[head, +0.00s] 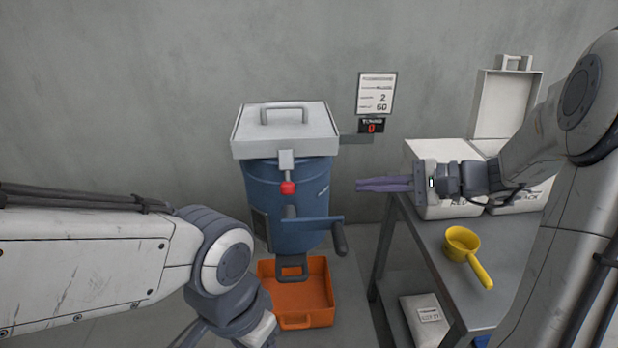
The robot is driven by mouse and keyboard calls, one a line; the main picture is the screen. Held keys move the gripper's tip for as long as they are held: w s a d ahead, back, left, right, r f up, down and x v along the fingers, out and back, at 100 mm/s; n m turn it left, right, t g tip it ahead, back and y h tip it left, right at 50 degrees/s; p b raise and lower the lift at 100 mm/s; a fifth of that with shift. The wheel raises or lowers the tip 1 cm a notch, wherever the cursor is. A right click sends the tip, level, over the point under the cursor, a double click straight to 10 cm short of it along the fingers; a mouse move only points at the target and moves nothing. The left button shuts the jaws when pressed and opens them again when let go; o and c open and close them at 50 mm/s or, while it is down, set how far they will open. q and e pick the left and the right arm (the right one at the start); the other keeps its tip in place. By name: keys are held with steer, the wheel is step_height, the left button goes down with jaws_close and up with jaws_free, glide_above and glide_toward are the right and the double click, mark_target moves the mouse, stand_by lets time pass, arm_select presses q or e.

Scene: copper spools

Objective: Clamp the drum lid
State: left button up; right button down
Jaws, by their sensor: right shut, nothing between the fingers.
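The blue drum (290,205) stands against the wall, left of the picture's middle. Its pale grey lid (285,132), with a bar handle on top, sits level on the drum. A clamp with a red knob (288,188) hangs at the front, below the lid's edge; I cannot tell whether it is fastened. My right gripper (360,185) is shut and empty. It points left, to the right of the drum and apart from it. My left arm comes in low at the left, but its fingers are not visible.
A crank handle (339,238) sticks out from the drum's front right. An orange tray (318,290) lies on the floor below. The table (420,262) at the right holds pale boxes, one with its lid raised, and a yellow scoop (461,243). A wall display (372,127) reads 0.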

mark_target(287, 179)
steer(key=a, duration=0.3)
steer(key=w+a+f+p, duration=0.1)
steer(key=a, duration=0.3)
steer(key=w+a, duration=0.1)
steer(key=a, duration=0.3)
steer(key=shift+f+p, duration=0.3)
steer(key=shift+s+a+r, duration=0.1)
steer(key=shift+s+a, duration=0.05)
steer(key=shift+a, duration=0.15)
steer(key=shift+r+m+g+p, duration=0.2)
steer(key=shift+m+g+p, duration=0.15)
steer(key=shift+p, duration=0.4)
